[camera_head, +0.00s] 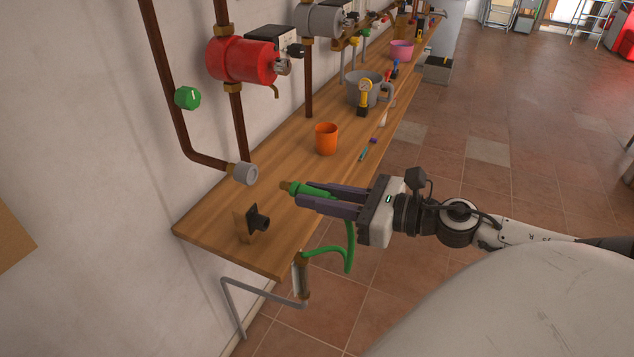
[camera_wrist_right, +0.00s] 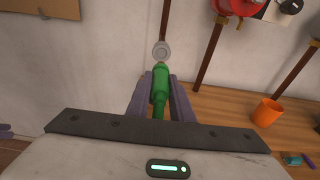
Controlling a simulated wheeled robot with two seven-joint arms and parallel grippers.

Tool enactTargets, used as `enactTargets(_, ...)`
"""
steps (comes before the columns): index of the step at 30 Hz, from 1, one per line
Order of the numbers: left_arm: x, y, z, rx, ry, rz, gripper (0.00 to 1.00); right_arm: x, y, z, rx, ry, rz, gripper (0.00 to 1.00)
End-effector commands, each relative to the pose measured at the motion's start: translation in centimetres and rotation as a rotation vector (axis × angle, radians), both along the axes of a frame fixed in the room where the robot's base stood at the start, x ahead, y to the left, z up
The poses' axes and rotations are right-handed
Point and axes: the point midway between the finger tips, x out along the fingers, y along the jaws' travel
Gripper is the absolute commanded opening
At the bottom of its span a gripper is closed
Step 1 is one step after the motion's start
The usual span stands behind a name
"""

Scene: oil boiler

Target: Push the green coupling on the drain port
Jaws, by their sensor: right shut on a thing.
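The green coupling (camera_head: 310,190) on the end of a green hose is held between the fingers of my right gripper (camera_head: 328,200), with its brass tip pointing left. In the right wrist view the coupling (camera_wrist_right: 160,84) lies between the dark fingers (camera_wrist_right: 160,97). The grey drain port (camera_head: 246,173) at the end of the brown pipe is left of the coupling, with a visible gap between them. In the right wrist view the port (camera_wrist_right: 161,50) shows just beyond the coupling's tip.
A green valve knob (camera_head: 187,97) is on the pipe. A black fitting on a wooden block (camera_head: 257,222) stands near the bench's front end. An orange cup (camera_head: 326,139) and a grey bucket (camera_head: 362,89) stand on the wooden bench (camera_head: 210,225). The hose (camera_head: 350,245) hangs below the gripper.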

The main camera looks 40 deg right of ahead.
Motion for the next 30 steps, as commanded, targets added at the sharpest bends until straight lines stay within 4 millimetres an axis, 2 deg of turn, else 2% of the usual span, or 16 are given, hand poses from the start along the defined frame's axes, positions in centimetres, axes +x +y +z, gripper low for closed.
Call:
enactTargets(5,0.0,0.0,0.0,0.0,0.0,0.0,0.31,0.5,0.2,0.1,-0.001,-0.004,0.0,0.0)
enactTargets(18,0.0,0.0,0.0,0.0,0.0,0.0,0.31,3.9,1.7,0.1,0.0,-0.003,0.002,0.0)
enactTargets(30,0.0,0.0,0.0,0.0,-0.001,0.0,0.31,4.5,1.8,0.0,0.0,-0.001,-0.001,0.0)
